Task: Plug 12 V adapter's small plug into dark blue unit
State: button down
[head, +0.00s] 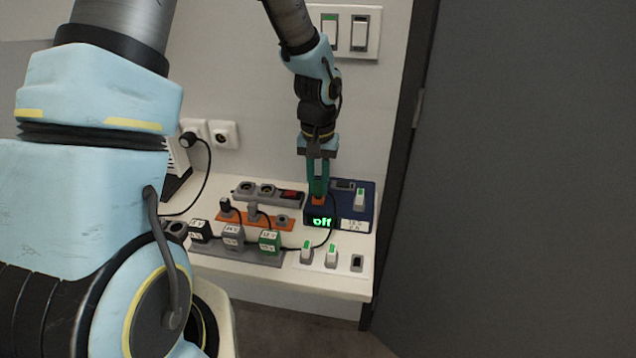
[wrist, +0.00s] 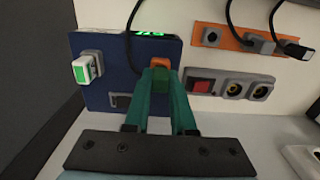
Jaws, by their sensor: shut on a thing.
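The dark blue unit (head: 367,202) stands at the back right of the white table. Its green display reads "off". My gripper (head: 318,192) points down at the unit's left part, its green fingers shut on a small orange plug (head: 318,201). In the wrist view the plug (wrist: 160,63) sits between the fingertips, close against the dark blue unit (wrist: 112,60). Whether it is seated in a socket is hidden. A thin black cable runs near it, seemingly towards the green adapter (head: 269,242). The adapter labels are too small to read surely.
Black (head: 200,230) and grey (head: 232,236) adapters stand left of the green one. Behind are an orange socket strip (head: 275,222) and a grey power strip (head: 298,199) with a red switch. Several switches line the white front panel (head: 345,270). A dark door is at right.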

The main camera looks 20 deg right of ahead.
aim_at(317, 183)
jog(key=shift+f, duration=0.35)
dwell(0.4)
jog(key=c, duration=0.7)
grip_release()
jog(key=shift+r, duration=0.15)
notch_tip(317, 183, up, 10)
jog(key=shift+r+b, duration=0.25)
jog(key=shift+b, duration=0.75)
jog(key=s+a+n, duration=0.1)
jog(key=a, duration=0.7)
jog(key=s+a+f+n+t, duration=0.1)
jog(key=a+n, duration=0.1)
jog(key=a, duration=0.7)
jog(key=s+a+f+n, duration=0.1)
jog(key=a, duration=0.7)
jog(key=shift+s+a+n+t, duration=0.25)
jog(key=shift+s+n+t, duration=0.05)
jog(key=shift+s, duration=0.1)
